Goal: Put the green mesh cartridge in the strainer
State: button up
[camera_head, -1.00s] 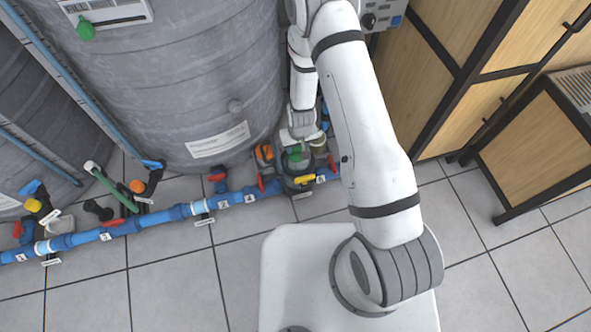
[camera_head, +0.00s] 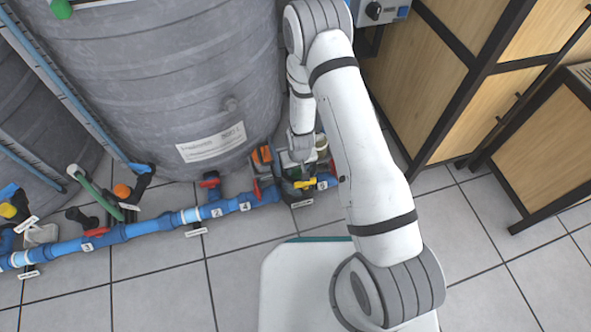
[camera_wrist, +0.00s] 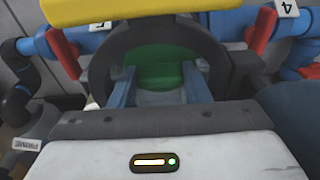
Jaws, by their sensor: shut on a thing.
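In the wrist view, my gripper (camera_wrist: 160,82) has its two grey-blue fingers on either side of the green mesh cartridge (camera_wrist: 160,56) and is shut on it. The cartridge's green top shows inside the dark round rim of the strainer (camera_wrist: 98,66). How deep it sits is hidden. In the head view, my gripper (camera_head: 301,160) points down at the strainer (camera_head: 286,187) on the blue pipe, close in front of the tank. There my wrist hides most of the cartridge.
A yellow handle (camera_wrist: 120,10) lies close by the strainer rim, with red valve handles (camera_wrist: 260,28) on both sides. The blue pipe (camera_head: 160,222) runs left along the floor. The grey tank (camera_head: 180,90) stands behind and a wooden cabinet (camera_head: 465,110) right.

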aim_at(299, 176)
jog(key=shift+r, duration=0.15)
jog(key=o, duration=1)
jog(key=r+p, duration=0.2)
jog(key=r, duration=0.2)
jog(key=s+r+p, duration=0.1)
jog(key=r+p, duration=0.2)
jog(key=r, duration=0.1)
jog(key=r+p, duration=0.2)
jog(key=r, duration=0.2)
jog(key=shift+s+d+p, duration=0.15)
jog(key=shift+d+p, duration=0.05)
jog(key=shift+p, duration=0.2)
